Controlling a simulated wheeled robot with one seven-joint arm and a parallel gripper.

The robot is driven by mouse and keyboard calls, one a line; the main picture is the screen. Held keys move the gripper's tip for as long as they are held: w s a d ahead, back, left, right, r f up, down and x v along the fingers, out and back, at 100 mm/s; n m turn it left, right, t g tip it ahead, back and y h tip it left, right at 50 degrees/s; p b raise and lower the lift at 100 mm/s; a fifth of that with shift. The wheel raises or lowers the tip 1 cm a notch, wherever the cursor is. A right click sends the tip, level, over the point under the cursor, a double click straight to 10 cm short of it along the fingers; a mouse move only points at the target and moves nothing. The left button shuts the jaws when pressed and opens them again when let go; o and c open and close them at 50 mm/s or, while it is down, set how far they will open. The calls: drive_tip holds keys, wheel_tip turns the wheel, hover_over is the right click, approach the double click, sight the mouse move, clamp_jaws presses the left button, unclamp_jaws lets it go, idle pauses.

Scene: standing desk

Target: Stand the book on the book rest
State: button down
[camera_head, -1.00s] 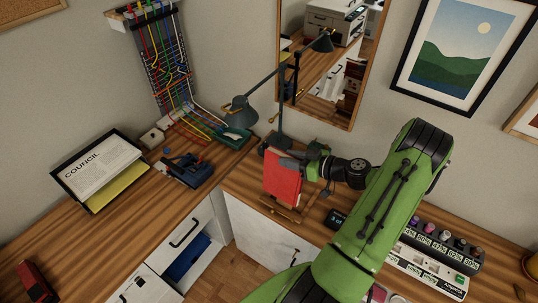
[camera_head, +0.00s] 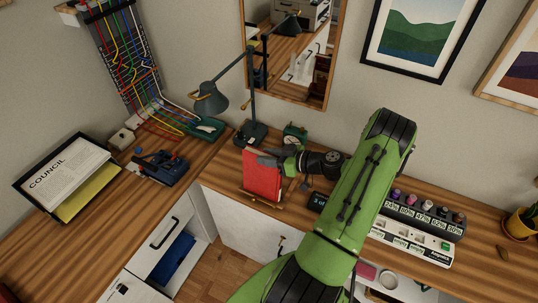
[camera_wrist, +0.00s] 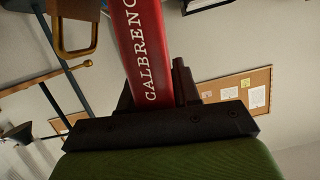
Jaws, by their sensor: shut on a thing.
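The red book (camera_head: 262,176) is upright at the front of the right-hand desk. Its spine with white lettering fills the middle of the wrist view (camera_wrist: 150,50). My gripper (camera_head: 268,159) is shut on the book near its upper part, reaching in from the right. The book rest (camera_head: 262,202) shows as a thin wooden ledge at the book's lower edge; the book hides most of it. I cannot tell whether the book's weight is on the rest.
A document tray (camera_head: 68,178) and a blue device (camera_head: 160,167) lie to the left. A labelled rack (camera_head: 415,222) is at the right, beyond my arm.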

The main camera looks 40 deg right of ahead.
idle(0.3)
drive_tip(key=shift+f, duration=0.1)
idle(0.4)
drive_tip(key=c, duration=0.7)
unclamp_jaws()
drive_tip(key=shift+c, duration=0.2)
drive_tip(key=shift+s, duration=0.15)
drive_tip(key=shift+s+d, duration=0.15)
drive_tip(key=shift+s, duration=0.15)
drive_tip(key=b+v, duration=0.2)
drive_tip(key=v, duration=1.3)
